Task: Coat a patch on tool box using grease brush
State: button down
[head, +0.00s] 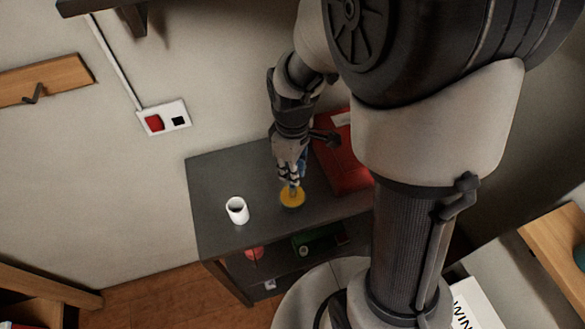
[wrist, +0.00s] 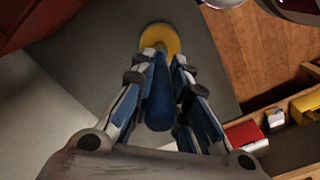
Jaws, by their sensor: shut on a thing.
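My gripper (head: 291,176) is shut on a blue-handled brush, which I take to be the grease brush. The blue handle (wrist: 158,98) lies between the fingers in the wrist view. A round yellow dish (head: 292,198) sits on the dark table, right below the fingertips; it also shows beyond the fingertips in the wrist view (wrist: 160,36). The brush's lower end is over the dish; I cannot tell whether it touches. The red tool box (head: 345,160) stands on the table to the right of my gripper, partly hidden by my arm. Its red side shows in the wrist view's top left corner (wrist: 45,14).
A white cup (head: 237,212) stands on the dark table (head: 222,180) left of the dish. The table's lower shelf holds a green item (head: 318,240) and a red one (head: 254,253). The wall with a red-and-black socket plate (head: 164,119) is behind. The table's left part is free.

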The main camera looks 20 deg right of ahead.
notch_tip(320, 180, up, 7)
jog(key=p, duration=0.6)
dwell(0.3)
dwell(0.7)
